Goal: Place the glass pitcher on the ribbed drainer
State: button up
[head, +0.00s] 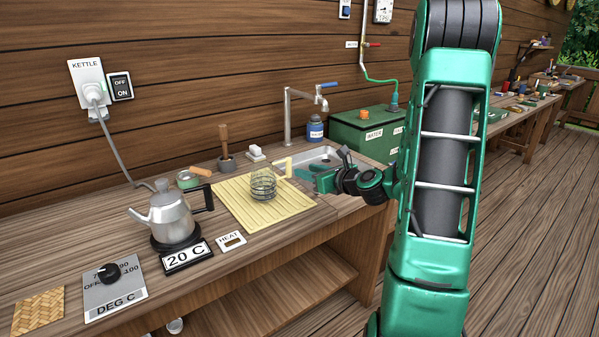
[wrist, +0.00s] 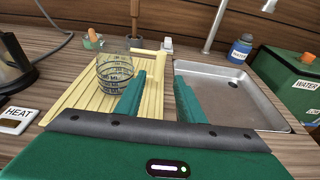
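The glass pitcher (head: 263,184) is clear with dark markings around it and a pale yellow handle. It stands upright on the yellow ribbed drainer (head: 236,206), toward its right part. In the wrist view the pitcher (wrist: 114,76) also appears upright on the drainer (wrist: 72,102), its handle pointing right. My gripper (wrist: 163,78) is open with nothing between its fingers. In the head view my gripper (head: 304,172) is to the right of the pitcher, near the handle. The left finger appears close to the handle; I cannot tell whether they touch.
A metal sink (wrist: 232,95) lies right of the drainer, under a tap (head: 288,115). A kettle (head: 165,215) stands left of the drainer. A mortar with a pestle (head: 225,150), a blue bottle (head: 315,128) and a green water box (head: 368,130) stand behind.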

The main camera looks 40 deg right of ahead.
jog(key=s+a+f+n+g, duration=0.1)
jog(key=a+n, duration=0.1)
jog(key=n, duration=0.1)
jog(key=s+a+f+n+g+y, duration=0.1)
jog(key=s+a+n+g, duration=0.1)
jog(key=a+n, duration=0.1)
jog(key=s+a+n+g+y, duration=0.1)
jog(key=s+a+n, duration=0.1)
jog(key=n, duration=0.3)
jog(key=shift+s+a+f+g, duration=0.2)
jog(key=shift+a+f+g, duration=0.1)
jog(key=shift+a+f, duration=0.15)
jog(key=s+r+n+g+h, duration=0.1)
jog(key=s+n+g, duration=0.4)
jog(key=s+n, duration=0.4)
jog(key=s+a+r+n+g+h, duration=0.1)
jog(key=s+n+g, duration=0.4)
jog(key=s, duration=1.6)
jog(key=n, duration=0.4)
jog(key=shift+s+a+r+g, duration=0.25)
jog(key=shift+s+r+g, duration=0.05)
jog(key=shift+s, duration=0.1)
